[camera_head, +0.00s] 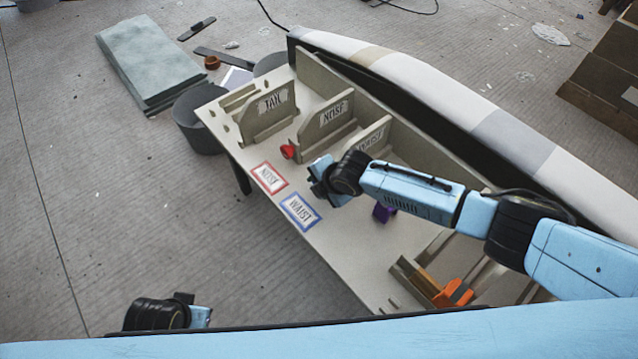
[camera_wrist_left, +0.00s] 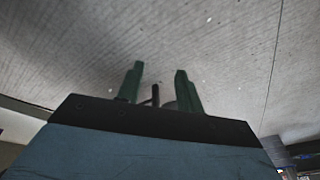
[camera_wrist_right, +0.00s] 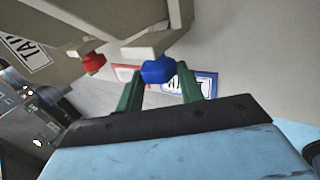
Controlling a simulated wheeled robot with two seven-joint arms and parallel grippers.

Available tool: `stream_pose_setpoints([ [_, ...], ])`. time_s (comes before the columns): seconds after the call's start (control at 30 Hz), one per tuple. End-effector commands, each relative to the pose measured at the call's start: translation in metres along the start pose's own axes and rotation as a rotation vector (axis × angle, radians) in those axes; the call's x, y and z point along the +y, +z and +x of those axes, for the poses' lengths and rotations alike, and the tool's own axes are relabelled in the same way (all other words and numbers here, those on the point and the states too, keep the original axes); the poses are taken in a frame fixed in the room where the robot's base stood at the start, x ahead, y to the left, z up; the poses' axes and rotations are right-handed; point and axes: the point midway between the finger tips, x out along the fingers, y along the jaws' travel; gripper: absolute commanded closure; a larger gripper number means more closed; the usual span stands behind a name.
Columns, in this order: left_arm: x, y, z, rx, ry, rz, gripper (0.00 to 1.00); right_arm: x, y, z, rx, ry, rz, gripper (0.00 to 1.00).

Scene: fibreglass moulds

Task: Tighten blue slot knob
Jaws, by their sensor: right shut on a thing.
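The blue knob (camera_wrist_right: 159,69) shows in the right wrist view, at the end of a beige board, between the two fingers of my right gripper (camera_wrist_right: 162,88). My right gripper is shut on it. In the head view the right gripper (camera_head: 322,176) hides the blue knob, beside the board labelled WAIST (camera_head: 371,138). The blue-framed WAIST label (camera_head: 300,211) lies on the table just in front of it. My left gripper (camera_wrist_left: 157,80) is open and empty over the floor; in the head view the left wrist is low at the left.
A red knob (camera_head: 288,151) sits on the neighbouring NOSE board (camera_head: 327,121). A purple part (camera_head: 383,212) and an orange part (camera_head: 453,294) are farther right on the table (camera_head: 345,262). A long striped mould (camera_head: 440,92) runs behind. A grey bin (camera_head: 196,122) stands at the left.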

Motion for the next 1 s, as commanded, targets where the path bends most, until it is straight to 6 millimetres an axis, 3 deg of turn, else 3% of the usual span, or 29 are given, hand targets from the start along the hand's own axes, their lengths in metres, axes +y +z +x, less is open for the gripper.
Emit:
stream_pose_setpoints([
  [0.27,0.000,0.000,0.000,0.000,0.000,0.000,0.64,0.000,0.001,0.000,-0.002,-0.001,0.001,0.86],
  [0.3,0.000,0.000,0.000,0.000,0.000,0.000,0.64,0.000,0.001,0.000,-0.002,-0.001,0.001,0.59],
  [0.43,0.000,0.000,0.000,0.000,0.000,0.000,0.64,0.000,0.001,0.000,-0.002,-0.001,0.001,0.42],
  [0.83,0.000,-0.002,-0.002,0.007,0.000,0.000,0.64,0.000,0.000,-0.004,0.000,0.000,0.000,0.41],
  [1.0,-0.011,0.014,0.018,-0.019,-0.016,0.005,0.64,0.001,0.000,-0.018,0.000,-0.001,0.001,0.41],
])
